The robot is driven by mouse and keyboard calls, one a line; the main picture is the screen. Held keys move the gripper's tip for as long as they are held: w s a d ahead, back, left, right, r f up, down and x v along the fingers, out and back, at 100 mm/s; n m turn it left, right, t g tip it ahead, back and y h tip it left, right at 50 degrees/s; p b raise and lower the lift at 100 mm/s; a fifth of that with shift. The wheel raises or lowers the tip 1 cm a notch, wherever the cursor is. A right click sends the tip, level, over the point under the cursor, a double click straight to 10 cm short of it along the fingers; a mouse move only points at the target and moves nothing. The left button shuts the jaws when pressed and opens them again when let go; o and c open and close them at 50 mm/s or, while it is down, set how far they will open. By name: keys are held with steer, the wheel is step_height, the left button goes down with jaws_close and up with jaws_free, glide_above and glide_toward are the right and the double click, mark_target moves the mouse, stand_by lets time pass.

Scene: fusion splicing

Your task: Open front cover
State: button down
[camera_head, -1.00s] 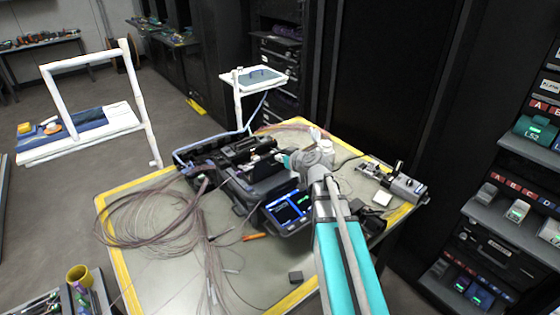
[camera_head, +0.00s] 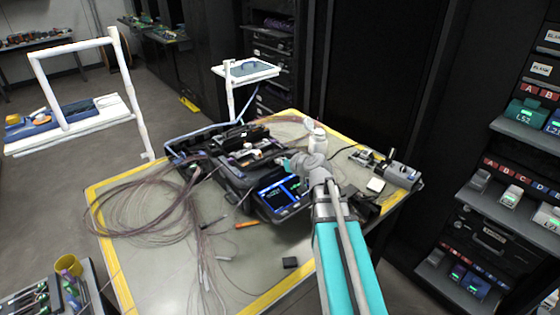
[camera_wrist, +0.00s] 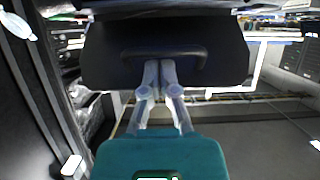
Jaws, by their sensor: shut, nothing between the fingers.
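The fusion splicer (camera_head: 252,172) sits on the table, its blue-lit screen (camera_head: 281,192) facing front. Pale parts show in its open middle. My gripper (camera_head: 288,163) is at the splicer's right side, just above the screen. In the wrist view a dark panel with a raised rim or handle, which looks like the front cover (camera_wrist: 110,62), fills the upper middle. My gripper (camera_wrist: 160,66) is shut, with its fingertips at that panel's handle. Nothing is seen between the fingers. I cannot tell whether the tips touch it. My arm hides part of the splicer's right side.
Loose fibre coils (camera_head: 130,205) and an orange pen (camera_head: 247,225) lie left and in front. A white-capped bottle (camera_head: 314,135) stands behind my wrist. A small grey device (camera_head: 401,175) sits at the right table edge. Dark racks stand behind and right.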

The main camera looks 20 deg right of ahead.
steer(key=shift+s+f, duration=0.15)
steer(key=shift+f, duration=0.2)
stand_by(0.5)
steer(key=shift+s+d+f+b, duration=0.1)
steer(key=shift+s+f+b, duration=0.3)
steer(key=shift+f+b, duration=0.35)
steer(key=s+f+b, duration=0.1)
steer(key=b, duration=0.1)
steer(key=s+d+f+b, duration=0.1)
steer(key=s+f+b, duration=0.1)
steer(key=shift+f, duration=0.3)
steer(key=shift+f+b, duration=0.6)
steer(key=shift+f, duration=0.05)
steer(key=shift+s+d+f+b, duration=0.25)
steer(key=shift+s+f+b, duration=0.05)
steer(key=shift+f+b, duration=0.2)
steer(key=shift+s+d+f+b, duration=0.25)
steer(key=shift+s+f+b, duration=0.05)
steer(key=shift+f+b, duration=0.2)
steer(key=shift+r, duration=0.15)
